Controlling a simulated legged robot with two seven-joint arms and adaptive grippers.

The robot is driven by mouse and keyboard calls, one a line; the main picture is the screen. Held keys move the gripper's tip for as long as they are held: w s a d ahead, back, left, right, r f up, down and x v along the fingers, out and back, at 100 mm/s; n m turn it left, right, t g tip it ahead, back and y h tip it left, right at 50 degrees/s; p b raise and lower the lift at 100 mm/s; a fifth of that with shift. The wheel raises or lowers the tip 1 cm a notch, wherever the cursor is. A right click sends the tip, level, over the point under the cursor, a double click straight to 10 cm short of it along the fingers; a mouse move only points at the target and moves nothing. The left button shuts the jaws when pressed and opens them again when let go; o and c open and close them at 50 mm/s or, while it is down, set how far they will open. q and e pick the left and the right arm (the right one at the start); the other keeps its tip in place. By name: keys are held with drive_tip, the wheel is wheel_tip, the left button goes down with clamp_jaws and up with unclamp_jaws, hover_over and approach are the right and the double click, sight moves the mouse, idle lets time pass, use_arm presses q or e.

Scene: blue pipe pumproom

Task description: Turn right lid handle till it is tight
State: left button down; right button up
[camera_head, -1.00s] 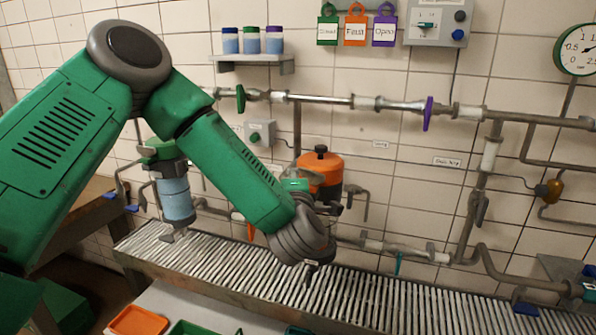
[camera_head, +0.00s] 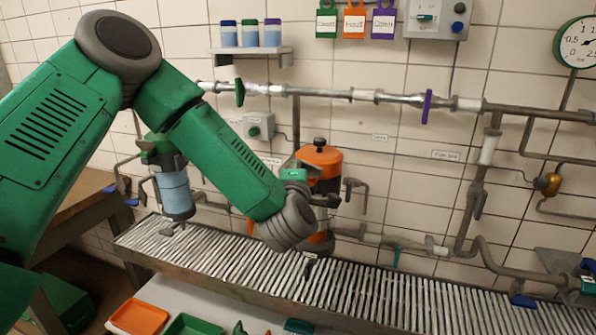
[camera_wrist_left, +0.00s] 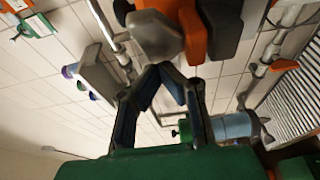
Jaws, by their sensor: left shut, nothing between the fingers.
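The orange vessel (camera_head: 322,160) with a black top knob stands behind the conveyor grating, partly hidden by my left wrist. In the left wrist view, its orange part (camera_wrist_left: 191,28) is close up at the top, with a grey lid handle (camera_wrist_left: 155,36) and dark handle parts (camera_wrist_left: 222,25) beside it. I cannot tell for sure which is the right handle. My left gripper (camera_wrist_left: 165,68) is shut and empty, its fingertips just below the grey handle. I cannot tell whether they touch. In the head view the fingers are mostly hidden.
A blue-and-green canister (camera_head: 175,188) stands left of the vessel. Pipes with a green valve (camera_head: 239,92) and a purple valve (camera_head: 427,106) run along the wall. The grating (camera_head: 400,300) is largely clear. Orange (camera_head: 138,317) and green trays lie in front.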

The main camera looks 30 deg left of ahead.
use_arm(q)
drive_tip(key=shift+d+r+m+h, duration=0.1)
drive_tip(key=shift+d+m+h, duration=0.15)
drive_tip(key=shift+h, duration=0.25)
drive_tip(key=m+h+b, duration=0.1)
drive_tip(key=m+h, duration=0.1)
drive_tip(key=h, duration=0.1)
drive_tip(key=w+a+m+t+h+b, duration=0.1)
drive_tip(key=m+h, duration=0.1)
drive_tip(key=h, duration=0.1)
drive_tip(key=m+t+h+b, duration=0.1)
drive_tip(key=m+h, duration=0.1)
drive_tip(key=h, duration=0.1)
drive_tip(key=shift+w+a+b, duration=0.15)
drive_tip(key=shift+w+b, duration=0.2)
drive_tip(key=shift+b, duration=0.05)
drive_tip(key=shift+w, duration=0.15)
drive_tip(key=shift+b, duration=0.35)
